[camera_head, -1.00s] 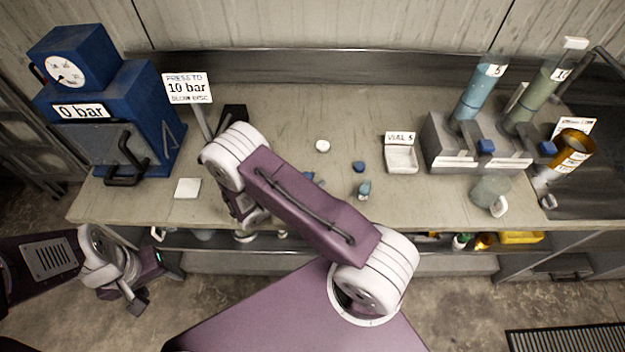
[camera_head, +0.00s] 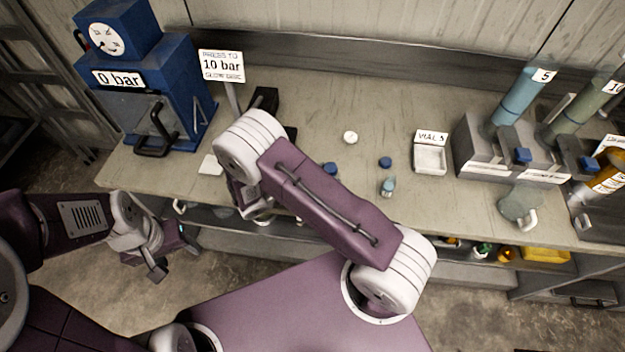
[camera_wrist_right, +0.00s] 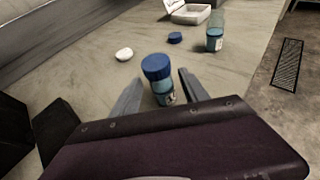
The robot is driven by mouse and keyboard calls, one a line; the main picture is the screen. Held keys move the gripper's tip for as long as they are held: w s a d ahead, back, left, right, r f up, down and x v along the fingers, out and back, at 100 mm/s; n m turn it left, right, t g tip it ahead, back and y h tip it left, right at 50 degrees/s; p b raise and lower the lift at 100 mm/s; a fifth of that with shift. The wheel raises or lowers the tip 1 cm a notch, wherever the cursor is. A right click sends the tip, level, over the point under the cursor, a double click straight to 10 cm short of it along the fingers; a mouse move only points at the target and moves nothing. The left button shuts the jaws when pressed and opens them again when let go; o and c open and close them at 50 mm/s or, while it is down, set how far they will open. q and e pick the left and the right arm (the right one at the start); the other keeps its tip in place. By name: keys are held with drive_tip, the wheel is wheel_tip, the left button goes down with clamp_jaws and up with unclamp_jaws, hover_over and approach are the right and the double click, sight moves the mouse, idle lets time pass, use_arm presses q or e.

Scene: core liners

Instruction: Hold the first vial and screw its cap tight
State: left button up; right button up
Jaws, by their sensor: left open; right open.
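A vial with a blue cap (camera_wrist_right: 157,68) stands upright on the bench in the right wrist view, between the spread fingers of my right gripper (camera_wrist_right: 160,82). The gripper is open, and I cannot tell whether either finger touches it. In the head view only its blue cap (camera_head: 331,169) shows past my right arm, which also hides the right fingertips. A second vial (camera_head: 388,186) stands uncapped to its right, also in the right wrist view (camera_wrist_right: 214,41). A loose blue cap (camera_head: 385,162) lies near it. My left gripper (camera_head: 170,260) is open and empty, low in front of the bench.
A white round piece (camera_head: 350,137) and a labelled white tray (camera_head: 430,160) are on the bench. A blue press (camera_head: 150,90) reading 0 bar stands left, beside a 10 bar sign (camera_head: 221,66). A grey rack (camera_head: 490,155) with cylinders is right. The front shelf holds several small items.

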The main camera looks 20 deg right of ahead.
drive_tip(key=b+v, duration=0.1)
drive_tip(key=v, duration=0.6)
drive_tip(key=shift+d, duration=0.1)
drive_tip(key=s+d+m+g+y, duration=0.2)
drive_tip(key=s+m+g, duration=0.1)
drive_tip(key=shift+s+d+r+m, duration=0.15)
drive_tip(key=shift+s+m, duration=0.1)
drive_tip(key=shift+m, duration=0.05)
drive_tip(key=s+a+r+m+t+y, duration=0.1)
drive_tip(key=s+r+m+y, duration=0.2)
drive_tip(key=m+y, duration=0.8)
drive_tip(key=s+m, duration=0.2)
drive_tip(key=m, duration=0.4)
drive_tip(key=shift+s+r, duration=0.25)
drive_tip(key=shift+s, duration=0.15)
drive_tip(key=shift+s, duration=0.1)
